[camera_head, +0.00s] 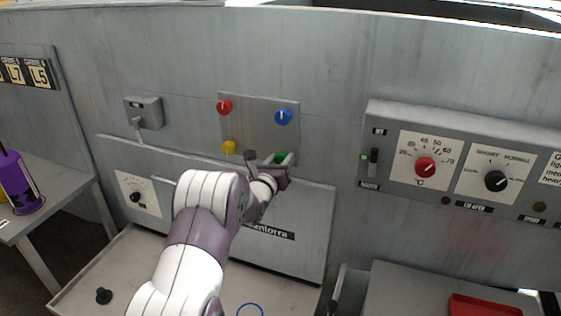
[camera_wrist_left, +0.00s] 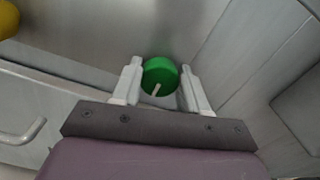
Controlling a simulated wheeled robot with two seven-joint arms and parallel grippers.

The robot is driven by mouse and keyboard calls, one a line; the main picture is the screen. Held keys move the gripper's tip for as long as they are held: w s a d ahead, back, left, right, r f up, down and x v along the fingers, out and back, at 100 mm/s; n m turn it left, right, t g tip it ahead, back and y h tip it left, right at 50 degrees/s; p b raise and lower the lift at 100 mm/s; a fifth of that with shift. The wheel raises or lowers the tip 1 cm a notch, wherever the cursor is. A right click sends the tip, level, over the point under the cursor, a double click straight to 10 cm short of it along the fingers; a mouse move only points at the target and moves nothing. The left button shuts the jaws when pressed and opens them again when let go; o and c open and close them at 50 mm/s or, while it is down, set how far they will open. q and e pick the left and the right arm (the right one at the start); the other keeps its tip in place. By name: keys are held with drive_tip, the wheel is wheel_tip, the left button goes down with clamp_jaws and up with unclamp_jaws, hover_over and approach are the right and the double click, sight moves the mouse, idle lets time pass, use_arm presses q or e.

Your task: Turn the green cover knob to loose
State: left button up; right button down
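The green cover knob (camera_head: 282,157) sits at the lower right of a metal plate (camera_head: 258,128) on the machine's front. It is mostly hidden by my left gripper (camera_head: 279,160) in the head view. In the left wrist view, the green knob (camera_wrist_left: 161,77) is round with a white pointer line slanting down and slightly left. My left gripper (camera_wrist_left: 161,86) is open, with one finger on each side of the knob. The left finger is close to the knob; I cannot tell whether it touches. My right gripper is not in view.
The same plate carries a red knob (camera_head: 224,107), a blue knob (camera_head: 283,117) and a yellow knob (camera_head: 229,147). A control panel (camera_head: 452,120) with dials juts out at right. A purple bottle (camera_head: 18,183) stands on the left table. A red tray (camera_head: 484,306) is at lower right.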

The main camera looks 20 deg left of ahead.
use_arm(q)
drive_tip(key=shift+f+n+b, duration=0.15)
drive_tip(key=shift+n+b, duration=0.35)
drive_tip(key=shift+b, duration=0.35)
drive_tip(key=n+b, duration=0.6)
drive_tip(key=shift+a+f+b, duration=0.1)
drive_tip(key=shift+b, duration=0.3)
drive_tip(key=n+b, duration=0.3)
drive_tip(key=n, duration=0.1)
drive_tip(key=n+b, duration=0.1)
drive_tip(key=n, duration=0.3)
drive_tip(key=n+b, duration=0.1)
drive_tip(key=n, duration=0.3)
drive_tip(key=shift+n, duration=0.3)
drive_tip(key=n, duration=0.4)
drive_tip(key=shift+n+p, duration=0.3)
drive_tip(key=n+p, duration=0.1)
drive_tip(key=n, duration=0.4)
drive_tip(key=n+p, duration=0.1)
drive_tip(key=n, duration=0.4)
drive_tip(key=shift+p, duration=0.35)
drive_tip(key=shift+f+n, duration=0.1)
drive_tip(key=shift+n, duration=0.3)
